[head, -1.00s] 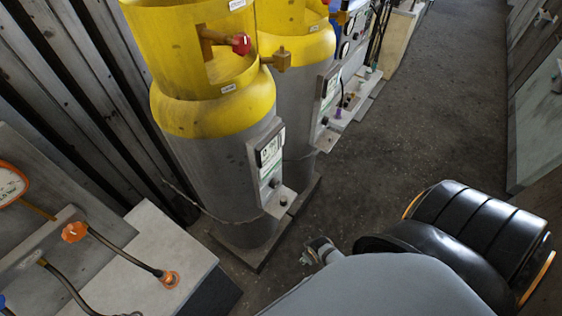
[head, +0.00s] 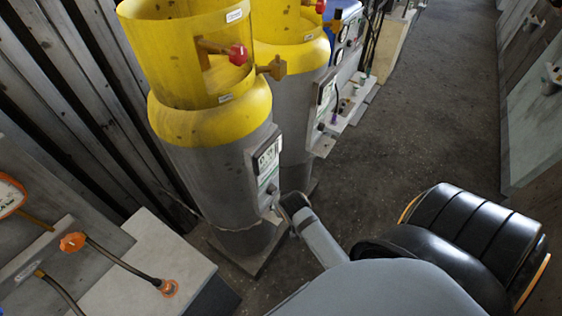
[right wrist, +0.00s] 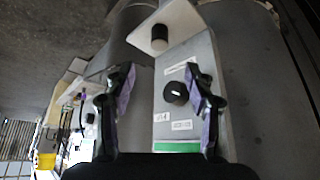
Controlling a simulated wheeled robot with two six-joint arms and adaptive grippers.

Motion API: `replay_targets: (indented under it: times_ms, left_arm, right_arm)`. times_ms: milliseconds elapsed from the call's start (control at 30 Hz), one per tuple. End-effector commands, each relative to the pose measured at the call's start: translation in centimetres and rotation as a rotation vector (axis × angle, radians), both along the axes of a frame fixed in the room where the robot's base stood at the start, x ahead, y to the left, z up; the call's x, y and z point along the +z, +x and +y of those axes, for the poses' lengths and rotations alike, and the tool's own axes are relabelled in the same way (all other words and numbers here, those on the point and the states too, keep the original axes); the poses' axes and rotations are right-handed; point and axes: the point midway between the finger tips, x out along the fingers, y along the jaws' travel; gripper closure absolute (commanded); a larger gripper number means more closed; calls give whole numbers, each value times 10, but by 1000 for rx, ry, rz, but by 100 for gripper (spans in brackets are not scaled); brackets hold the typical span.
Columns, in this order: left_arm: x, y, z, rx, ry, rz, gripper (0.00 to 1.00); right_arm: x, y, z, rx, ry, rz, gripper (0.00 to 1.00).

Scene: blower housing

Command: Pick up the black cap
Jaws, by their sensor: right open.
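The black cap (right wrist: 159,37) stands on a pale ledge (right wrist: 185,22) at the top of the right wrist view, beyond my fingertips. My right gripper (right wrist: 162,76) is open, with nothing between its fingers. Its two dark fingers with purple pads flank a grey panel bearing a round black knob (right wrist: 176,92). The cap lies ahead of the fingers and apart from them. In the head view, the dark end of my right arm (head: 292,204) is at the lower edge of the front cylinder's panel and covers the ledge and cap. My left gripper is not in view.
Yellow-topped grey cylinders (head: 210,125) stand against a ribbed wall, with the panel (head: 267,160) on the front one. A pale block with an orange-ended hose (head: 168,288) is at lower left. Open floor (head: 430,120) lies to the right.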

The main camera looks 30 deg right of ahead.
Motion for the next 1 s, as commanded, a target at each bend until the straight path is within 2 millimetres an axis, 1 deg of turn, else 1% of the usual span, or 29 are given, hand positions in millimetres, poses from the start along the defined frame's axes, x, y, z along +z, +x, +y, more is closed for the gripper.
replay_targets:
  times_ms: [100, 167, 300, 400, 667, 800, 900, 1000]
  left_arm:
    - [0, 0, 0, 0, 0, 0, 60]
    - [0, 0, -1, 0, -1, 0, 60]
    - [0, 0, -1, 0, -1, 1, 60]
    - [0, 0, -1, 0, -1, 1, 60]
    - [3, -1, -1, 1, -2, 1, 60]
    - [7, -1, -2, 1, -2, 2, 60]
    - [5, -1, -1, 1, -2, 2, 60]
    - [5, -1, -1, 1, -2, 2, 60]
  right_arm:
    - [-3, 2, 0, -3, 1, -4, 46]
    - [-9, 6, -2, -2, -1, -3, 46]
    - [-31, 17, -7, -2, 0, -2, 46]
    - [-42, 23, -9, -2, 0, -3, 46]
    - [-53, 29, -12, -2, 0, -3, 46]
    - [-73, 38, -17, -1, -1, -1, 46]
    - [-86, 45, -20, -1, 0, -2, 46]
    - [-91, 48, -21, -1, 1, -3, 46]
